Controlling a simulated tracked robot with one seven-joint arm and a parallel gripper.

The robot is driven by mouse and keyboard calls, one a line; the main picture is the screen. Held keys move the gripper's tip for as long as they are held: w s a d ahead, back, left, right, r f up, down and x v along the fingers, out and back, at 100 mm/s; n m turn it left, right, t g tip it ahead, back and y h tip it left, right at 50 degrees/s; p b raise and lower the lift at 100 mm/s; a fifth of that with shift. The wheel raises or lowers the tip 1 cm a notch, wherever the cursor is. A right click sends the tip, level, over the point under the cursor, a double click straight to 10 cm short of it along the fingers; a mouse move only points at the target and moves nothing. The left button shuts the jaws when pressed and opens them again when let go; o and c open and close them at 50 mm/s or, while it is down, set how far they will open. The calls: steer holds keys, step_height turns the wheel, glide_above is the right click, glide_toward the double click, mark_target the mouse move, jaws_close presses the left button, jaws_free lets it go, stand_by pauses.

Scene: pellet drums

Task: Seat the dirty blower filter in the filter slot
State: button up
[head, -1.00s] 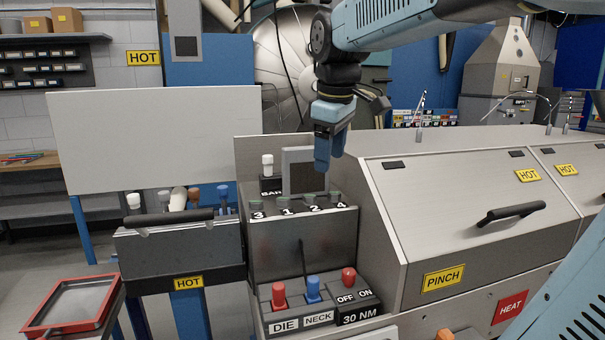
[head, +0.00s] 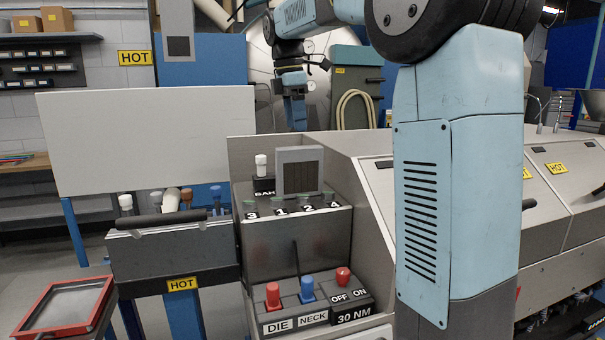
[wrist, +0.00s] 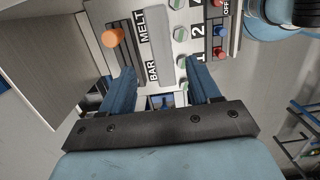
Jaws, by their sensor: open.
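A grey-framed square panel with a dark mesh face (head: 300,171), which looks like the dirty blower filter, stands upright on the console behind the numbered knobs. I cannot make out the slot itself or tell how deep the panel sits. In the wrist view a plain grey strip (wrist: 161,36) between the BAR/MELT label and the green knobs seems to be its top edge. My gripper (head: 297,127) hangs pointing down, above and beyond the panel, apart from it. In the wrist view its two blue fingers (wrist: 161,80) are spread with nothing held between them.
Red and blue switches (head: 307,287) sit lower. A large pale board (head: 150,140) stands left. A red-rimmed tray (head: 62,304) is at lower left.

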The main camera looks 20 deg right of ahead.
mark_target(299, 147)
steer(key=f, duration=0.4)
steer(key=d+f, duration=0.1)
steer(key=f, duration=0.2)
steer(key=shift+s+f, duration=0.1)
steer(key=shift+f, duration=2.65)
steer(key=shift+c, duration=0.3)
jaws_close()
